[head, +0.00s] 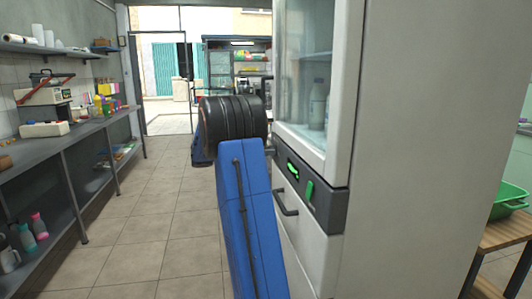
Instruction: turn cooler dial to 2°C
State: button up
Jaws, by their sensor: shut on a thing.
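The cooler (420,150) is a tall pale cabinet at the right, with a glass door above a dark control panel (325,207). The panel carries a lit green display (292,169) and a green upright piece (310,191). My blue arm rises in front of it, with its dark ribbed joint at the panel's left. A small part of my gripper (270,149) shows at the panel's left end, shut on the dial there. The dial itself and most of the fingers are hidden behind my arm, so the dial's setting cannot be read.
A drawer with a dark handle (285,203) is below the panel, close to my arm. A long grey counter (75,128) with shelves runs along the left wall. A green basin (510,202) sits on a wooden table at the right.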

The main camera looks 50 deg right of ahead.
jog(key=shift+f+m, duration=0.1)
jog(key=shift+m, duration=0.2)
jog(key=o, duration=1)
jog(key=shift+o, duration=0.2)
jog(key=shift+w+a, duration=0.1)
jog(key=v, duration=1.7)
jog(key=shift+a, duration=0.1)
